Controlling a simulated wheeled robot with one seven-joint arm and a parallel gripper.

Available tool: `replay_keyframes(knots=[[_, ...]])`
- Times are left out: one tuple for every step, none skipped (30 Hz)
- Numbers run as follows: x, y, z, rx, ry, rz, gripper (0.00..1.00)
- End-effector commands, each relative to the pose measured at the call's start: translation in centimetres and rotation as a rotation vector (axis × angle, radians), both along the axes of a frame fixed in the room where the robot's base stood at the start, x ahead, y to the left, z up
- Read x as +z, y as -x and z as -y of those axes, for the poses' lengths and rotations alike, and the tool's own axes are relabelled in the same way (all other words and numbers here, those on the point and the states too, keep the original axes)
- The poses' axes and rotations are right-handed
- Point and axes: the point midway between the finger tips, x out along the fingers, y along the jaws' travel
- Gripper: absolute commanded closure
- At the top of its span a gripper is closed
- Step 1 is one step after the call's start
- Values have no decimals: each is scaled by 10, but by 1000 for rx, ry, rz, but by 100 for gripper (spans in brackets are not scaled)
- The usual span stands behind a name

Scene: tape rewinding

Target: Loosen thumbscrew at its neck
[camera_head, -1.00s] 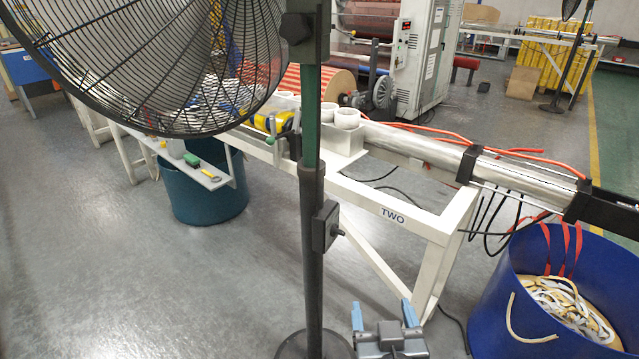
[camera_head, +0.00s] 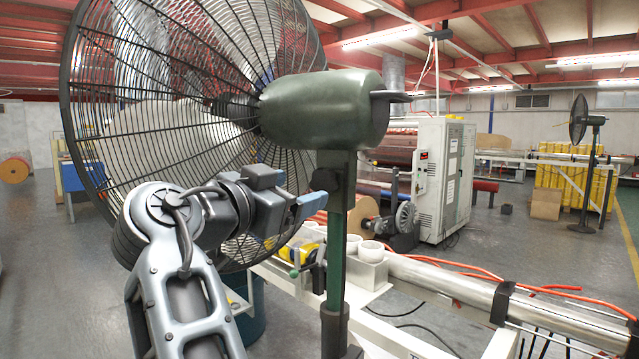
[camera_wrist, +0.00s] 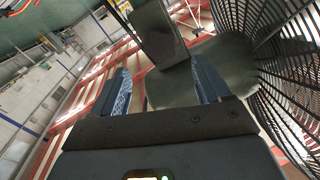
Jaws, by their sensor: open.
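A large pedestal fan with a dark green motor housing (camera_head: 325,108) stands close in front of me. Below the housing is its neck on a green post (camera_head: 340,250). A dark knob (camera_head: 325,181) sits at the neck and appears to be the thumbscrew. My gripper (camera_head: 309,206) is raised just left of the post, its blue fingers pointing at it near knob height. In the wrist view, my gripper (camera_wrist: 163,85) is open and empty. The housing (camera_wrist: 185,85) and neck bracket (camera_wrist: 157,32) show beyond the fingers. I cannot make out the thumbscrew there.
The wire fan cage (camera_head: 190,60) is close behind and left of my arm. A white bench with a metal roller (camera_head: 450,285) lies beyond the post on the right. A grey cabinet (camera_head: 440,180) stands farther back. The floor at left is open.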

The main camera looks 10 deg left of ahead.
Motion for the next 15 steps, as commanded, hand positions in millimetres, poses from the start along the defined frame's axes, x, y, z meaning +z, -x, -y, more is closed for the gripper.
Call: replay_keyframes(knots=[[4, -2, 0, -5, -4, 3, 23], [5, -4, 1, -7, -5, 4, 23], [5, -7, 3, -8, -5, 3, 23], [6, -10, 5, -8, -6, 4, 23], [6, -14, 6, -8, -6, 4, 23], [6, -19, 9, -7, -6, 3, 23], [6, -23, 11, -7, -5, 2, 23], [6, -28, 14, -6, -4, 2, 23], [6, -34, 16, -6, -4, 2, 23], [6, -38, 18, -6, -4, 2, 23], [6, -42, 20, -6, -4, 2, 23], [6, -47, 23, -5, -5, 3, 23], [6, -51, 25, -6, -5, 3, 23], [6, -54, 26, -6, -4, 2, 23], [6, -58, 28, -6, -4, 3, 23]])
